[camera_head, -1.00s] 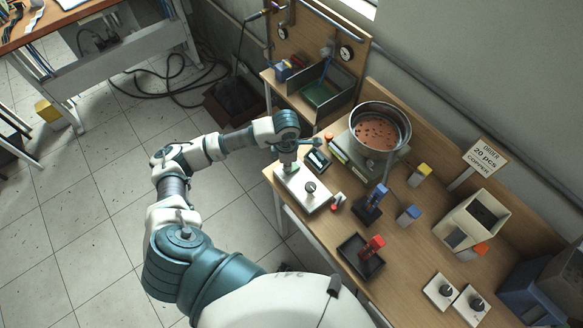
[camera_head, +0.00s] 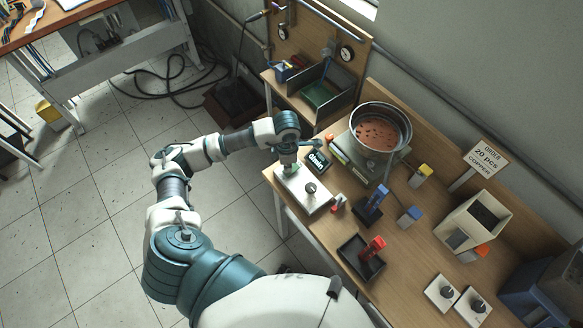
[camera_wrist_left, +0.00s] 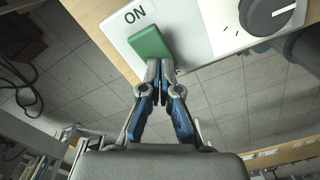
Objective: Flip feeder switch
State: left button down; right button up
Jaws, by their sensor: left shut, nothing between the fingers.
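The feeder switch is a green rocker (camera_wrist_left: 148,42) on a white control box (camera_head: 302,190), beside the printed word ON. My left gripper (camera_wrist_left: 160,66) is shut and empty, with its fingertips at the lower edge of the green rocker. They look to be touching it or very close. In the head view my left gripper (camera_head: 289,164) points down over the far left end of the box and partly hides the switch. A dark knob (camera_wrist_left: 268,14) sits on the same box. My right gripper is not in view.
A small display (camera_head: 318,161) beside the box is lit. A metal bowl feeder (camera_head: 380,128) with copper-coloured pieces stands behind it. A black tray (camera_head: 360,262), a hopper (camera_head: 473,222) and an order sign (camera_head: 480,157) are farther right. Open floor lies left of the bench.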

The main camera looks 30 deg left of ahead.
pick_arm(q)
jog(key=shift+r+p, duration=1.65)
jog(key=shift+r, duration=1.55)
jog(key=shift+d+f, duration=0.1)
